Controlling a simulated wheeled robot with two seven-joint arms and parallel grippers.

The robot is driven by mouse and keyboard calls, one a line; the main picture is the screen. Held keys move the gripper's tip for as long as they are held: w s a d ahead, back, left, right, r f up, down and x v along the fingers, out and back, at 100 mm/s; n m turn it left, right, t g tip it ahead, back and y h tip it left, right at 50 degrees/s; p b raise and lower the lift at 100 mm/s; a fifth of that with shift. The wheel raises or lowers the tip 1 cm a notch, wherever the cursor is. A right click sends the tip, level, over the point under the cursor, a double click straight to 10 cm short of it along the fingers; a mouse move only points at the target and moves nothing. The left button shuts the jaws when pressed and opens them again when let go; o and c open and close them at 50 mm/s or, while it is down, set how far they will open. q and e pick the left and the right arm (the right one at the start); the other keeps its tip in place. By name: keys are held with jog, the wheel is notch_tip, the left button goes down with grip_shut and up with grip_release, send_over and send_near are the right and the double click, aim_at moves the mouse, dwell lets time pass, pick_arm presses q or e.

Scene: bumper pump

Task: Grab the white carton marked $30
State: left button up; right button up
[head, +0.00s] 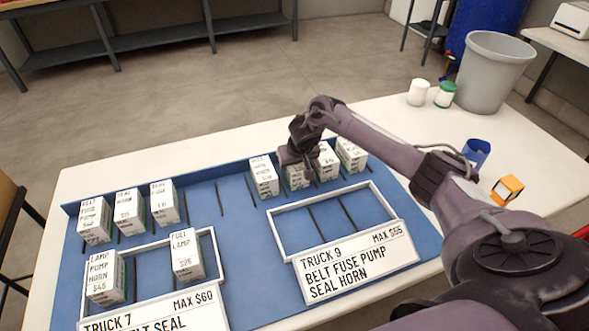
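Several white cartons stand in a row at the back right of the blue mat (235,265). My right gripper (297,163) is over the second of them, a carton (298,180) whose top and label are partly covered. I cannot tell whether its fingers are around that carton or just above it. To its left stands a carton (263,177) with "BELT" on top, and to its right are two more cartons (327,164) and (351,156). Their prices are too small to read, so I cannot tell which is marked $30. My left gripper is out of view.
Three cartons (130,212) stand at the back left. The Truck 7 tray (215,263) holds a "LAMP PUMP HORN $45" carton (105,278) and another carton (187,256). The Truck 9 tray (283,240) is empty. A blue cup (477,153) and orange box (507,190) stand right.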

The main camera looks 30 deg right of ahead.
jog(key=c, duration=0.6)
jog(key=shift+w+r, duration=0.1)
